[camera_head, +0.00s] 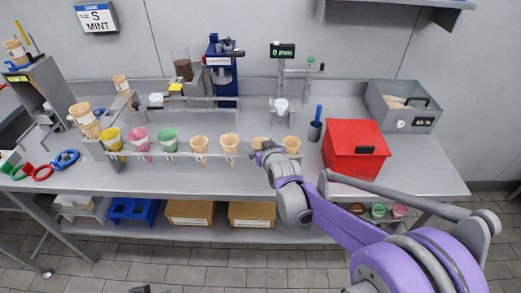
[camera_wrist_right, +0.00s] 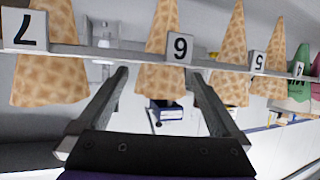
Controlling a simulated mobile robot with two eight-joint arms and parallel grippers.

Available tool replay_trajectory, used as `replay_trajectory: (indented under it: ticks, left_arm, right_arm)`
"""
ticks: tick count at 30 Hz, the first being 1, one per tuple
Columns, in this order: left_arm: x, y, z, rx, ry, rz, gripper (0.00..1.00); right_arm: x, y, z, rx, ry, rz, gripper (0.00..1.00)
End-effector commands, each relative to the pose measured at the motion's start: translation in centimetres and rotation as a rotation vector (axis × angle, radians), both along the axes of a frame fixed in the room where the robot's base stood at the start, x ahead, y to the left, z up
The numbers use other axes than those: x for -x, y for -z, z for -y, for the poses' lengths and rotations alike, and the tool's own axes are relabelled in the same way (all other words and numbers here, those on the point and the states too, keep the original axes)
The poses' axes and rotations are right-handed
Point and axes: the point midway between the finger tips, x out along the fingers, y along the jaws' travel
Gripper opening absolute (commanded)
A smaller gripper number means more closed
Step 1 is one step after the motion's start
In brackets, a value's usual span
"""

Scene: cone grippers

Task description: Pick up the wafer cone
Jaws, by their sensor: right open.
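Several wafer cones stand in a row in a grey rail rack on the counter. My right gripper (camera_head: 264,150) is at the front of the rack, before a wafer cone (camera_head: 261,142) that it partly hides. In the right wrist view, my right gripper (camera_wrist_right: 160,78) is open and a wafer cone (camera_wrist_right: 160,70) behind tag 6 shows between its two fingers. I see no grip on the cone. A plain cone (camera_head: 291,145) stands to the right and another cone (camera_head: 230,145) to the left. My left gripper is not clearly visible.
Yellow (camera_head: 112,138), pink (camera_head: 140,138) and green (camera_head: 168,138) cones stand at the rack's left. A red box (camera_head: 353,150) and a grey bin (camera_head: 425,117) are to the right. The rack rail (camera_wrist_right: 120,50) runs in front of the cones. The counter's front is mostly clear.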

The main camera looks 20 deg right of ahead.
Motion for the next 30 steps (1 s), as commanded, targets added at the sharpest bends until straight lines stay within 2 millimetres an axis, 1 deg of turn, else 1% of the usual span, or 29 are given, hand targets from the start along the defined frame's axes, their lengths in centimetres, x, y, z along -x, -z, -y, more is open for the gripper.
replay_trajectory:
  ticks: [6,8,12,15,25,28,30]
  left_arm:
    - [0.0,0.0,0.0,0.0,0.0,0.0,0.5]
    - [0.0,0.0,0.0,0.0,0.0,0.0,0.5]
    - [0.0,0.0,0.0,0.0,0.0,0.0,0.5]
    - [0.0,0.0,0.0,0.0,0.0,0.0,0.5]
    - [0.0,0.0,0.0,0.0,0.0,0.0,0.5]
    - [0.0,-0.1,0.0,0.0,0.0,0.001,0.5]
    - [-0.1,-0.3,0.0,0.0,0.0,0.001,0.5]
  right_arm:
    - [-0.1,0.1,0.0,0.0,0.0,0.0,1.0]
    - [-0.1,0.0,0.0,0.0,0.0,0.0,0.91]
    - [-0.1,0.0,0.0,0.0,0.0,0.0,0.66]
    - [-0.1,0.0,0.0,0.0,0.0,0.0,0.49]
    - [-0.1,-0.1,0.0,0.0,0.0,0.0,0.49]
    - [-0.1,-1.0,0.0,0.0,0.0,0.0,0.49]
    - [-0.1,-2.1,0.0,0.0,0.0,0.001,0.49]
